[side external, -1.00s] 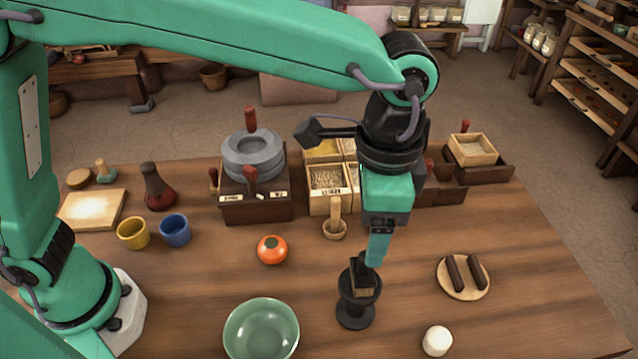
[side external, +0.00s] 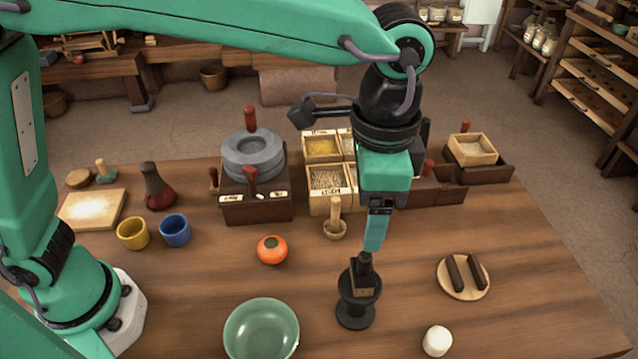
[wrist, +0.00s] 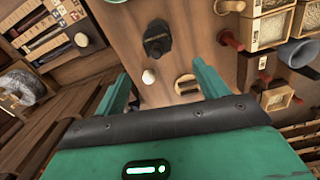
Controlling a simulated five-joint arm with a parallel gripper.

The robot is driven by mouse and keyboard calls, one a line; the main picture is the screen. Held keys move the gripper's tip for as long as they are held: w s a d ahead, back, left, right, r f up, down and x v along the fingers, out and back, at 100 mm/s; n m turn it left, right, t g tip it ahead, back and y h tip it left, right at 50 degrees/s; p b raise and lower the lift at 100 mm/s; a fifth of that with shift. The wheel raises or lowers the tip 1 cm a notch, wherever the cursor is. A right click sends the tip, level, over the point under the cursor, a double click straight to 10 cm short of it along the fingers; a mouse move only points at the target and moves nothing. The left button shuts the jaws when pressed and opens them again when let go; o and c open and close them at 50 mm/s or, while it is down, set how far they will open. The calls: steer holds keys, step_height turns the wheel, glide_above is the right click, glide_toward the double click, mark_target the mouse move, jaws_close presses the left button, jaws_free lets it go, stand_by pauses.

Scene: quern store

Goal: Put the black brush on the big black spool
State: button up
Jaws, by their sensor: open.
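The black brush (side external: 363,272), with a tan bristle block, sits on top of the big black spool (side external: 355,313), which stands upright on the table. The brush's handle points up. My gripper (side external: 374,246) is just above the handle, apart from it, and empty. In the wrist view the two fingers of my gripper (wrist: 161,86) are spread wide with nothing between them held. The brush and spool show there as one dark shape (wrist: 156,40) beyond the fingers.
A green bowl (side external: 262,331) is left of the spool, and a white knob-like piece (side external: 437,340) is to its right. A round board (side external: 464,290) holds two dark rolls. A tomato-like orange thing (side external: 272,250) and a small mortar (side external: 335,228) stand behind.

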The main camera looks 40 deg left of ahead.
steer(key=a+r+n+t+h, duration=0.1)
steer(key=a+r+n, duration=0.1)
steer(key=a, duration=0.7)
steer(key=a+r+n+t, duration=0.1)
steer(key=a+r+n, duration=0.15)
steer(key=a, duration=0.75)
steer(key=s+a+f+n+t, duration=0.2)
steer(key=s+a+n, duration=0.1)
steer(key=a, duration=0.4)
steer(key=s+a+f+n+t, duration=0.1)
steer(key=s+a+f+n, duration=0.1)
steer(key=s+a, duration=0.4)
steer(key=shift+a+f+n+t+y, duration=0.2)
steer(key=shift+a+n+t+y, duration=0.25)
steer(key=shift+a, duration=0.4)
